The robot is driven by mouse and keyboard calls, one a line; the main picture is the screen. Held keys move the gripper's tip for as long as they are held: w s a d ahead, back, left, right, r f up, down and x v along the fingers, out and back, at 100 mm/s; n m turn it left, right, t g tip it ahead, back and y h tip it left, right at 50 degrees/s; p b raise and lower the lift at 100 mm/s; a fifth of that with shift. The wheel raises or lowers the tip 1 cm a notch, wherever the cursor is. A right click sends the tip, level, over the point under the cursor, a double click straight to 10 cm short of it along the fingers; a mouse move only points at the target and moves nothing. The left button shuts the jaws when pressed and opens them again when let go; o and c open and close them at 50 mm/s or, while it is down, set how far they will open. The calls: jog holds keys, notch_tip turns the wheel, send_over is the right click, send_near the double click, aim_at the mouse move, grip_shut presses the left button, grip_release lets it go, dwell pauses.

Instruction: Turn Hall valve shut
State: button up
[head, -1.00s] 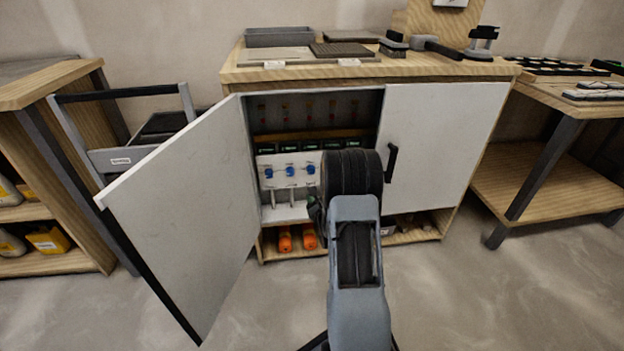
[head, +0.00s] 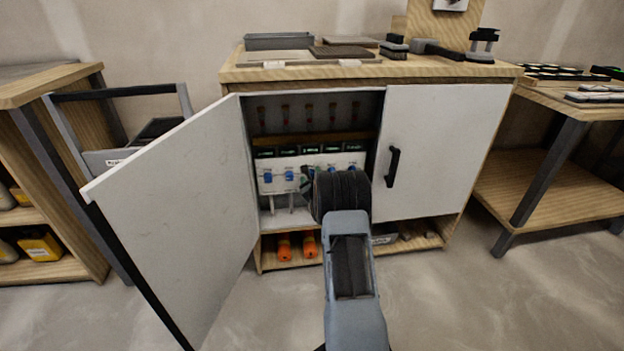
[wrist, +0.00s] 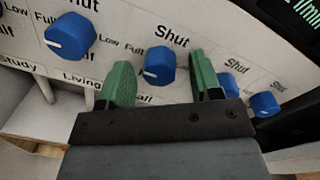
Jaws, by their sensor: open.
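The Hall valve is a blue knob (wrist: 159,65) on a white panel, with a partly covered label ending in "all" below it. Its white mark is on its left side, toward the word "Full"; "Shut" is printed above it. In the wrist view my gripper (wrist: 160,76) is open, with one green finger on each side of this knob; I cannot tell whether they touch it. In the head view my arm hides part of the panel (head: 278,161) inside the cabinet. The Living knob (wrist: 70,37) is to the left.
Two more blue knobs (wrist: 228,85) (wrist: 264,104) are close by on the right, the nearer one partly behind the right finger. The cabinet's left door (head: 170,205) stands open, and its right door (head: 440,150) is shut. Orange objects (head: 284,247) sit on the lower shelf.

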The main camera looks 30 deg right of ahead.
jog(key=shift+c, duration=0.4)
jog(key=c, duration=0.9)
jog(key=shift+o, duration=0.2)
